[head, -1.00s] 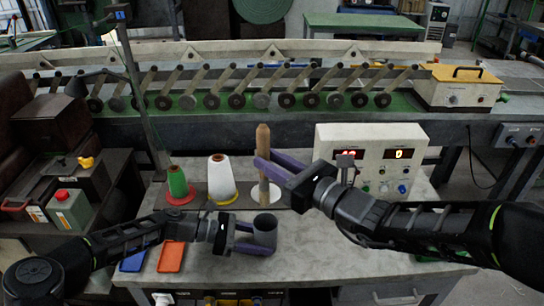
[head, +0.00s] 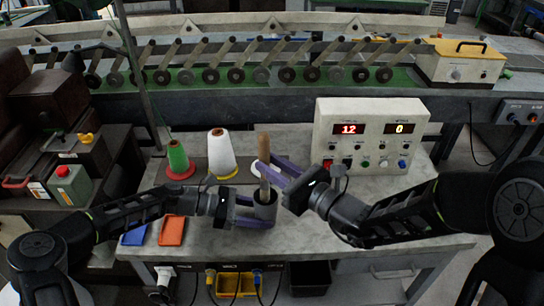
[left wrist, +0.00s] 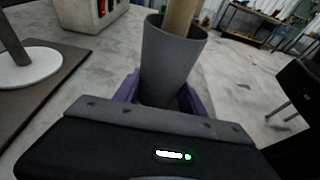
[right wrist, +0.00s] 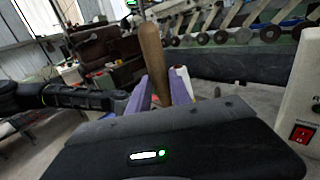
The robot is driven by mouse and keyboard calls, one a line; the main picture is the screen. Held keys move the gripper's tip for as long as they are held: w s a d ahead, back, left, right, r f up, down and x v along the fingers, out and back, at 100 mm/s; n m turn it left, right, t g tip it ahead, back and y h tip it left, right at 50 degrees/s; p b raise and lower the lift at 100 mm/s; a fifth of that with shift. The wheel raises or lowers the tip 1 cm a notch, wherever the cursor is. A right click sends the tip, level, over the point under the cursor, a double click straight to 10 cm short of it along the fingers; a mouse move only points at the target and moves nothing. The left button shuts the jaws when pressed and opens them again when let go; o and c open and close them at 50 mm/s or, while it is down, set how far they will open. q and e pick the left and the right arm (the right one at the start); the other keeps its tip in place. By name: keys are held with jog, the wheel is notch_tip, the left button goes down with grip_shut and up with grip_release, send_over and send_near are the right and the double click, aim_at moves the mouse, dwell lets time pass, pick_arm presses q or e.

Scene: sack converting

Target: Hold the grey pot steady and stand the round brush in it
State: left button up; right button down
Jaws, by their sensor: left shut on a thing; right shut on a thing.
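The grey pot (head: 266,208) stands on the grey worktop; it fills the middle of the left wrist view (left wrist: 168,65). My left gripper (head: 258,222) is shut on the pot, a purple finger on each side. The round brush shows as a wooden handle (head: 264,160), nearly upright, with its lower part inside the pot's mouth. The handle also shows in the left wrist view (left wrist: 180,17) and the right wrist view (right wrist: 152,55). My right gripper (head: 270,168) is shut on the handle above the rim. The brush's lower end is hidden in the pot.
A green cone (head: 178,160) and a white cone (head: 221,154) of thread stand behind on the left. A control box (head: 369,135) stands at the back right. Blue (head: 135,235) and orange (head: 172,230) trays lie at the front left. The worktop right of the pot is clear.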

jog(key=shift+f, duration=1.9)
jog(key=c, duration=1.1)
grip_release()
jog(key=v, duration=0.7)
jog(key=shift+s+d, duration=0.2)
